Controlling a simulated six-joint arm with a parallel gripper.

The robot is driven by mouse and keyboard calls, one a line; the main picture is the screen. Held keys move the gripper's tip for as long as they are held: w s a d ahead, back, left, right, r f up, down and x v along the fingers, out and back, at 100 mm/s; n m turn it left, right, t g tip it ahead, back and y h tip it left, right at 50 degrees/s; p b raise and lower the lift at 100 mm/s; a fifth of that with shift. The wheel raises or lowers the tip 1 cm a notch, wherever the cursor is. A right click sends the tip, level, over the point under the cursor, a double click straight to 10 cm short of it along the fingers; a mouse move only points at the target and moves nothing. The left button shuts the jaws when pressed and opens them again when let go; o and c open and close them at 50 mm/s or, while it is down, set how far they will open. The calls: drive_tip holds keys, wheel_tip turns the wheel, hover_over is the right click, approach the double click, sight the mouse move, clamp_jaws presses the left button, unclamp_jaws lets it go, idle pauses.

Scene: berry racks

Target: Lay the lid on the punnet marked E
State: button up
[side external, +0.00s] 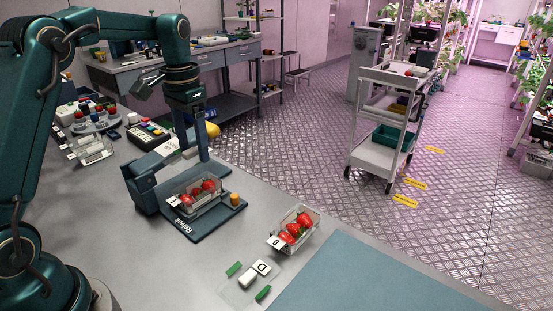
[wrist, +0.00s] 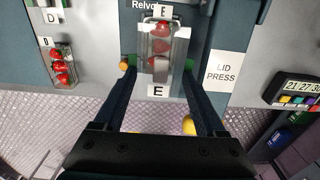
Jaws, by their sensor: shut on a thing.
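The punnet marked E (side external: 196,205) is clear, holds red strawberries and stands on the dark teal base of the lid press (side external: 214,226). Its label shows in the wrist view at the top. The clear lid marked E (wrist: 158,91), with a pale block on it, is between the fingers of my gripper (wrist: 160,72), which is shut on it. In the side view my gripper (side external: 201,156) points down just above the punnet. The lid is hard to make out there, and I cannot tell whether it touches the punnet.
A second filled punnet (side external: 294,231) stands to the right of the press. A clear lid marked D (side external: 240,293) lies on the bench in front. An amber knob (side external: 235,200) sits on the press base. The press's upright block (side external: 145,190) stands close left of the punnet.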

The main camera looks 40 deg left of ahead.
drive_tip(key=shift+f, duration=3.1)
drive_tip(key=shift+f, duration=0.3)
drive_tip(key=o, duration=1.2)
drive_tip(key=shift+o, duration=0.2)
drive_tip(key=shift+r, duration=3.55)
drive_tip(key=shift+d, duration=0.1)
